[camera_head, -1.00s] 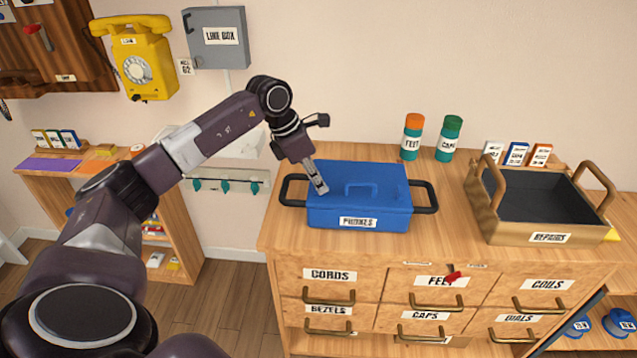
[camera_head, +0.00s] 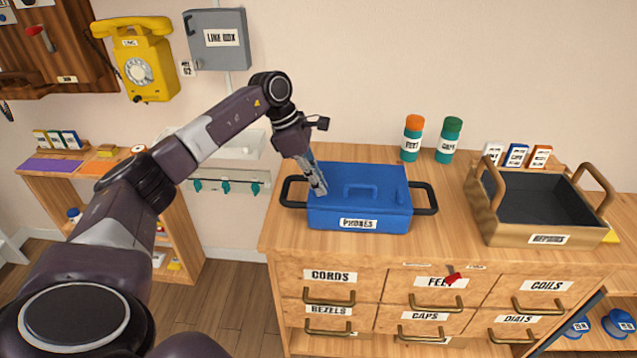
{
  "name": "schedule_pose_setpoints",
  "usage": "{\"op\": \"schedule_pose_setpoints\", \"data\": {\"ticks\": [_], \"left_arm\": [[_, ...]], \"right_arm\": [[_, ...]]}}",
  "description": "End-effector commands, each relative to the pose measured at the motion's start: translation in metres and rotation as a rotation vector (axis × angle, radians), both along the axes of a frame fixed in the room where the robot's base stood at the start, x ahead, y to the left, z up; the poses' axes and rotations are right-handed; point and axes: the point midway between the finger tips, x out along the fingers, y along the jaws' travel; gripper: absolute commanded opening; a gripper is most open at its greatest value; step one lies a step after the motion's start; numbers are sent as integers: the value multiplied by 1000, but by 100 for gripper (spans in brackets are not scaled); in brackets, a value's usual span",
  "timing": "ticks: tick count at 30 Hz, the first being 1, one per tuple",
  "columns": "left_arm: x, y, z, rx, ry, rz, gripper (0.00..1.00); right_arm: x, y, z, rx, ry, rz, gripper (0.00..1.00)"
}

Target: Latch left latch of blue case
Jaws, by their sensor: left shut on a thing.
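The blue case (camera_head: 362,206) stands on the wooden cabinet top with its lid down, a PHONES label on its front and a dark handle at each side. My left gripper (camera_head: 320,188) points down at the left part of the lid, with its fingertips at the lid's front left. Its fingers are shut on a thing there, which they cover. The left latch cannot be made out behind the fingers. My right gripper is not in view.
A wooden REPAIRS crate (camera_head: 480,220) stands to the right on the same top. An orange-capped bottle (camera_head: 412,138) and a green-capped bottle (camera_head: 449,139) stand behind. A yellow phone (camera_head: 139,62) and a grey line box (camera_head: 217,38) hang on the wall.

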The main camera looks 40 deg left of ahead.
Motion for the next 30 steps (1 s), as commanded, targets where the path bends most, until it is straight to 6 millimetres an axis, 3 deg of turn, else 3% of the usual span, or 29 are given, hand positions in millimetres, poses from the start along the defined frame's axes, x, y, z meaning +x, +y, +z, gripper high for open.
{"op": "schedule_pose_setpoints", "data": {"ticks": [7, 8, 12, 23, 30], "left_arm": [[0, 0, 0, 2, -1, -1, 0], [0, 0, 0, 2, -1, -1, 12], [0, 0, 0, 2, -1, -1, 26], [0, 2, 6, 1, -3, 1, 26], [-8, 17, 47, 2, -6, 3, 26]], "right_arm": [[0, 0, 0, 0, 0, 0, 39], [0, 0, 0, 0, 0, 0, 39], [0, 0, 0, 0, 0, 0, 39], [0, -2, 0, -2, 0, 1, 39], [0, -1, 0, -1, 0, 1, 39]]}}
